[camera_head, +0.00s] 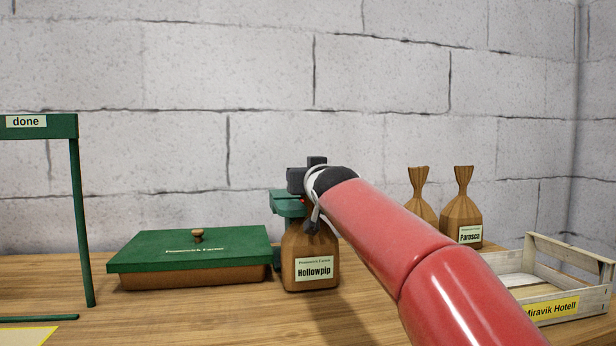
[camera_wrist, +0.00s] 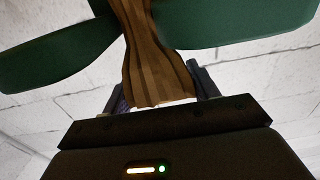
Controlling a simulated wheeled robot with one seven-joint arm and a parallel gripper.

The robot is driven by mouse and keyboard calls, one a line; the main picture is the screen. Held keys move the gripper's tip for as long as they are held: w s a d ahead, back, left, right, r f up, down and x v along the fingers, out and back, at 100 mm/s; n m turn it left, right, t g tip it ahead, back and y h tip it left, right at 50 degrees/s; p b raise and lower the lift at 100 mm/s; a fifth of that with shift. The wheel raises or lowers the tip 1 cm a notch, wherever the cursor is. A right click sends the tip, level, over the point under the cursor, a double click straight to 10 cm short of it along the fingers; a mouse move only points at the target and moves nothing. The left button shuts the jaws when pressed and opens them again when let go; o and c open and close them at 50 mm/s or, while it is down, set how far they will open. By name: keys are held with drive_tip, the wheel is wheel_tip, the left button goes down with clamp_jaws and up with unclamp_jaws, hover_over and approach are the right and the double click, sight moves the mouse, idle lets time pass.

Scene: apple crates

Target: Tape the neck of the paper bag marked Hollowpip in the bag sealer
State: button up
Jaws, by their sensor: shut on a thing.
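The brown paper bag marked Hollowpip (camera_head: 312,255) stands upright on the table in the head view, at the green bag sealer (camera_head: 287,208). My gripper (camera_head: 312,215) is at the bag's top, and my wrist and red arm hide most of the neck in that view. In the wrist view the bag's pleated neck (camera_wrist: 155,60) lies between my gripper's fingers (camera_wrist: 158,92), which are shut on its top. The green sealer parts (camera_wrist: 225,20) show on both sides of the neck in the wrist view. I cannot tell whether tape is on the neck.
A green-lidded box (camera_head: 190,250) stands left of the bag. A green frame with a "done" sign (camera_head: 45,126) is at the far left. At the right are a bag marked Parasca (camera_head: 461,210), another brown bag (camera_head: 421,195) and a wooden crate (camera_head: 570,262) labelled Miravik Hotell.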

drive_tip(key=shift+p+x, duration=0.35)
drive_tip(key=shift+x, duration=0.65)
drive_tip(key=shift+r, duration=0.1)
drive_tip(key=shift+b+v, duration=0.75)
drive_tip(key=shift+v, duration=0.35)
drive_tip(key=shift+b+v, duration=2.65)
drive_tip(key=shift+v, duration=3.75)
wheel_tip(320, 180, up, 5)
drive_tip(key=p, duration=0.4)
